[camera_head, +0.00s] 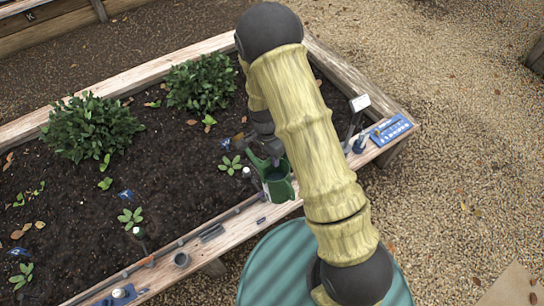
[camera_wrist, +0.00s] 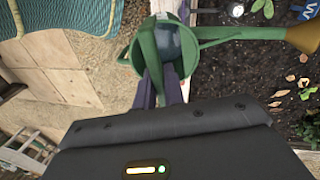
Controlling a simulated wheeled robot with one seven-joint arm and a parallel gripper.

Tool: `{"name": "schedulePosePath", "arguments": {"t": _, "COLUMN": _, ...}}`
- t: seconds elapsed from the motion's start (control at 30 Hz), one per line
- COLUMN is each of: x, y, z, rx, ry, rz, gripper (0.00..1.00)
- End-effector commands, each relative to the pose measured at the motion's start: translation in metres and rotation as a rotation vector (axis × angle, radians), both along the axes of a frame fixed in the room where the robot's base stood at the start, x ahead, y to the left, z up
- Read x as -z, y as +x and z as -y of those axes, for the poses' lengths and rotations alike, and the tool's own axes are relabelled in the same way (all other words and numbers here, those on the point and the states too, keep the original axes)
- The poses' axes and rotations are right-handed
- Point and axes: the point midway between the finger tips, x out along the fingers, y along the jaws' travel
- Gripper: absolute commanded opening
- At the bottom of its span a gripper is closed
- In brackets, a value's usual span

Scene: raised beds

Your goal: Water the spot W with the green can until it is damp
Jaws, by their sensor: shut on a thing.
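The green can (camera_head: 279,186) is at the bed's front plank, beside the soil. In the wrist view the can (camera_wrist: 140,60) is seen from above, with a dark opening, and its spout runs right to a brass-coloured rose (camera_wrist: 303,37) over the soil. My gripper (camera_wrist: 166,90) is shut on the can's green handle; my arm partly covers it in the head view. Small blue markers lie on the soil, one (camera_head: 225,144) beyond the can and one (camera_head: 126,194) to the left. I cannot read which is W.
Leafy bushes (camera_head: 92,127) stand at the back of the bed, with small seedlings (camera_head: 231,165) nearer. A blue tray (camera_head: 393,130) sits on the right plank corner. A round green ribbed surface (camera_head: 275,265) is in front. Gravel lies open at right.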

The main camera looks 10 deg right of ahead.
Motion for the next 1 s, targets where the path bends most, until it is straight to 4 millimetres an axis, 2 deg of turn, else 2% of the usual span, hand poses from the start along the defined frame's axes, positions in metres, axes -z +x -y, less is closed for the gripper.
{"name": "schedulePosePath", "arguments": {"t": 0.27, "x": 0.0017, "y": -0.0013, "z": 0.0014, "rx": 0.002, "ry": 0.012, "rz": 0.016, "gripper": 0.0}}
{"name": "schedulePosePath", "arguments": {"t": 0.53, "x": 0.0084, "y": -0.0074, "z": 0.006, "rx": 0.004, "ry": 0.077, "rz": 0.108, "gripper": 0.0}}
{"name": "schedulePosePath", "arguments": {"t": 1.0, "x": 0.0061, "y": -0.0095, "z": 0.0069, "rx": -0.001, "ry": 0.104, "rz": 0.15, "gripper": 0.0}}
